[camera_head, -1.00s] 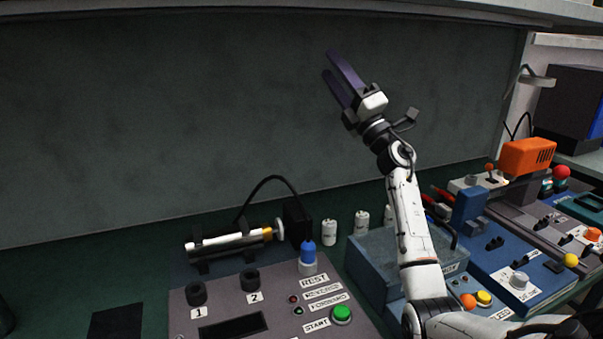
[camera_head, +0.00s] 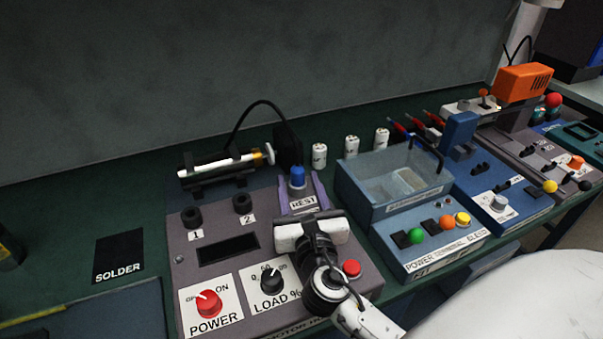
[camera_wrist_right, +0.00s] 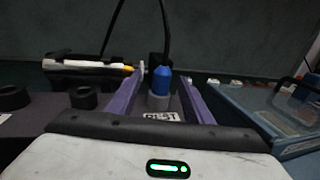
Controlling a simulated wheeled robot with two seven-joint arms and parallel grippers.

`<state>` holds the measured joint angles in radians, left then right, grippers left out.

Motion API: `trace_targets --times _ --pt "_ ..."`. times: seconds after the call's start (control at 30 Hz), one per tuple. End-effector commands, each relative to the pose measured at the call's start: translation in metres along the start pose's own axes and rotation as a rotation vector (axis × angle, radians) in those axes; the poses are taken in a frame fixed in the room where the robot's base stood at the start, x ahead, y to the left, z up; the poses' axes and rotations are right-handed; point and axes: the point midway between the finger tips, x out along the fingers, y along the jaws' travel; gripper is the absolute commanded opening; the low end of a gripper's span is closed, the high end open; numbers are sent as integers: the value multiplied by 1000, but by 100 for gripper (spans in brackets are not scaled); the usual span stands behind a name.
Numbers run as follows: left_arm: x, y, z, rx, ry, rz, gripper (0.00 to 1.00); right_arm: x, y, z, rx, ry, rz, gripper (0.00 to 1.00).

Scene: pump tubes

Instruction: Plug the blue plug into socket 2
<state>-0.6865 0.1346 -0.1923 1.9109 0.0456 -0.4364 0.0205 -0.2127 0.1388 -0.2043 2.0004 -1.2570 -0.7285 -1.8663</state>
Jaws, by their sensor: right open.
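The blue plug (camera_head: 298,177) stands upright in the light grey REST holder at the back right of the grey panel (camera_head: 185,258). A black cord rises from the plug in the right wrist view. Socket 2 (camera_head: 243,204) is a black ring left of the plug, with its label in front; it is empty. Socket 1 (camera_head: 192,217) is further left. My right gripper (camera_head: 299,184) is open, its purple fingers on either side of the plug and holder. In the right wrist view the plug (camera_wrist_right: 161,82) is between the fingers, with gaps visible. My left gripper is not in view.
A motor with a white cylinder (camera_head: 218,167) lies behind the sockets, next to a black block (camera_head: 288,147). A blue open tank (camera_head: 395,180) stands close to the right. A red POWER knob (camera_head: 208,303) and a LOAD knob (camera_head: 271,280) are in front.

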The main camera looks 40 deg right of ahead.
Motion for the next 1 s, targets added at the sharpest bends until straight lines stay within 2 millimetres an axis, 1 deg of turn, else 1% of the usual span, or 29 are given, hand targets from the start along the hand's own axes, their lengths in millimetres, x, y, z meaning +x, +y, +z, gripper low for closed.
trace_targets --times 0.03,0.1,0.27,0.37,0.5,0.6,0.73,0.93,1.0 --pt "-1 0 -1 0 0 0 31 10 -1 2 0 -3 -3 46" --pt "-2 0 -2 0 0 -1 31 20 -1 2 0 -3 -1 46" --pt "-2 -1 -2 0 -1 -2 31 32 -2 2 2 -2 -1 46" --pt "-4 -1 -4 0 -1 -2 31 42 -3 5 2 -4 -2 46" --pt "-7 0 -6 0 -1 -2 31 64 -5 10 3 -5 -2 46" --pt "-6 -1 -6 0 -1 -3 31 77 -4 7 3 -2 0 46" --pt "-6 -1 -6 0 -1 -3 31 84 -4 7 3 -1 1 46" --pt "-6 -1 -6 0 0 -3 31 84 -4 6 2 -1 1 46" --pt "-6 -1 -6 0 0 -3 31 84 -4 6 2 -1 1 34"
